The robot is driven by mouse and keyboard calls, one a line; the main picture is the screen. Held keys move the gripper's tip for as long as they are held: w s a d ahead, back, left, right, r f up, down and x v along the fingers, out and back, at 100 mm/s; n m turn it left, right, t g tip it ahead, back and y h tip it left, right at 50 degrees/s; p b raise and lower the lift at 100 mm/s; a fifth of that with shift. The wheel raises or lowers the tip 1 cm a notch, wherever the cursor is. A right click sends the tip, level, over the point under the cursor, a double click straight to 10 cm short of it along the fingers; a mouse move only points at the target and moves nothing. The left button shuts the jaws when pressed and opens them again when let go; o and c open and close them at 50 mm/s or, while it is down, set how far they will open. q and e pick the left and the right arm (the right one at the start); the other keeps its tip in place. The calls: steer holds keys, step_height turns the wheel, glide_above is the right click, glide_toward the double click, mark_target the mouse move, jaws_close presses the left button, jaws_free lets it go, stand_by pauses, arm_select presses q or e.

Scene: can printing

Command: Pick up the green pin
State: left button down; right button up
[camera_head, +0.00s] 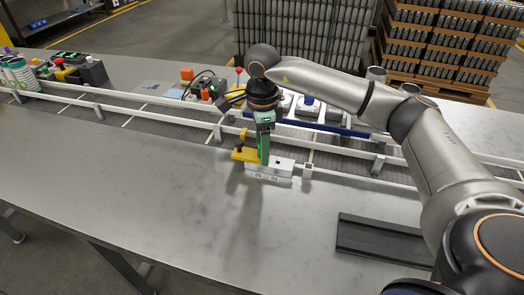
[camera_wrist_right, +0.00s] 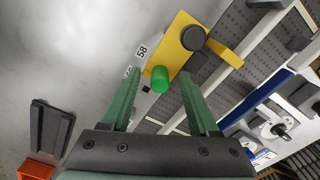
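The green pin (camera_wrist_right: 159,80) shows in the right wrist view as a short round peg beside a yellow piece (camera_wrist_right: 180,47) with a dark knob. In the head view the yellow piece (camera_head: 243,155) lies on a white block with printed markings (camera_head: 270,169) at the conveyor's near rail; I cannot pick out the pin there behind the green fingers. My right gripper (camera_head: 264,161) points down over the block. In the wrist view its fingers (camera_wrist_right: 160,76) are open, with the pin in line with the gap, apart from both fingers. My left gripper is not in view.
The conveyor with white rails (camera_head: 131,108) runs behind the block. A dark flat tray (camera_head: 383,238) lies at the right on the grey table (camera_head: 130,190). A blue-edged fixture (camera_head: 320,125) stands beyond. The table's front left is clear.

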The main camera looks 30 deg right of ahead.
jaws_close()
steer(key=shift+r, duration=0.2)
stand_by(0.5)
